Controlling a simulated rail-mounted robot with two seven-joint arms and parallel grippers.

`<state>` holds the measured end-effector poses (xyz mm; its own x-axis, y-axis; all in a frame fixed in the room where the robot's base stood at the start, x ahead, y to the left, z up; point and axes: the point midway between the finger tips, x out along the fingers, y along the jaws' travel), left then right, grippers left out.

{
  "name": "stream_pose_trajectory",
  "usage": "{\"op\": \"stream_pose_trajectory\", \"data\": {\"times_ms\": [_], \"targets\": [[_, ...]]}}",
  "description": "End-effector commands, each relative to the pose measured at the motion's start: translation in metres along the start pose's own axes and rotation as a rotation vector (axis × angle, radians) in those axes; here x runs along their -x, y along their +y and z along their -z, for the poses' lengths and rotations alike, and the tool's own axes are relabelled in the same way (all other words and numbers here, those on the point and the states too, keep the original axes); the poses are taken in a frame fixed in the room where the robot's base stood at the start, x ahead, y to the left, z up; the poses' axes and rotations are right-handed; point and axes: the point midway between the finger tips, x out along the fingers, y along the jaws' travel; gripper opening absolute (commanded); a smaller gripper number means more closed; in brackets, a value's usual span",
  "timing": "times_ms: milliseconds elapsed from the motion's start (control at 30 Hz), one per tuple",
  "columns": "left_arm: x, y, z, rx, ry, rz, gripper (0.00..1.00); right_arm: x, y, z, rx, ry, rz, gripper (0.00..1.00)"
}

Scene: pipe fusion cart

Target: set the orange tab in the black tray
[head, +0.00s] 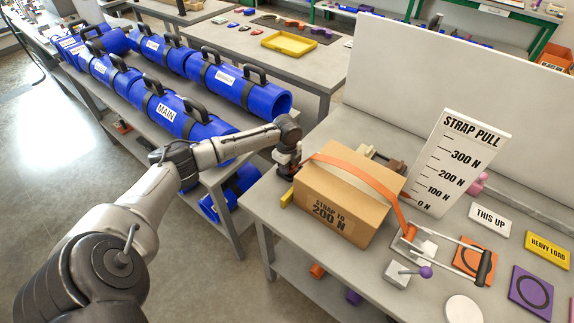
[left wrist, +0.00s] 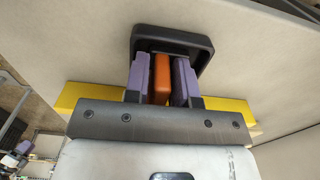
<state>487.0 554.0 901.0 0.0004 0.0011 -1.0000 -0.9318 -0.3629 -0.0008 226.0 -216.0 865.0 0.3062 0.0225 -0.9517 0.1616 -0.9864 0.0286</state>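My left gripper (head: 287,172) points down at the left end of the cardboard box in the head view. In the left wrist view its two purple-grey fingers (left wrist: 161,82) are close on either side of the upright orange tab (left wrist: 161,76), which appears gripped between them. The black tray (left wrist: 200,45) is a small dark rim around the fingertips and the tab. I cannot tell whether the tab touches the tray floor. In the head view the tab and tray are hidden by the gripper and box. My right gripper is not in view.
The cardboard box (head: 335,208) with an orange strap stands close right of my left gripper on the grey bench. A yellow strip (left wrist: 85,93) lies under the gripper. A strap-pull board (head: 455,163) stands to the right. Blue cylinders (head: 180,115) fill the rack at left.

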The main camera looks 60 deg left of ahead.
Motion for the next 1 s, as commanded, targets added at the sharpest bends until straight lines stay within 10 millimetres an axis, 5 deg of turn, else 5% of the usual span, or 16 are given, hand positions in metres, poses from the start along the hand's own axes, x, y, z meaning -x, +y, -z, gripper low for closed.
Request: {"op": "stream_pose_trajectory", "data": {"times_ms": [367, 1000], "targets": [[0.01, 0.0, 0.0, -0.001, 0.0, 0.001, 0.25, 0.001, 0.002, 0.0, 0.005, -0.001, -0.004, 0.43], [0.112, -0.001, 0.0, 0.0, 0.001, 0.001, 0.25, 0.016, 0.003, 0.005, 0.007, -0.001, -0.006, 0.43]]}}
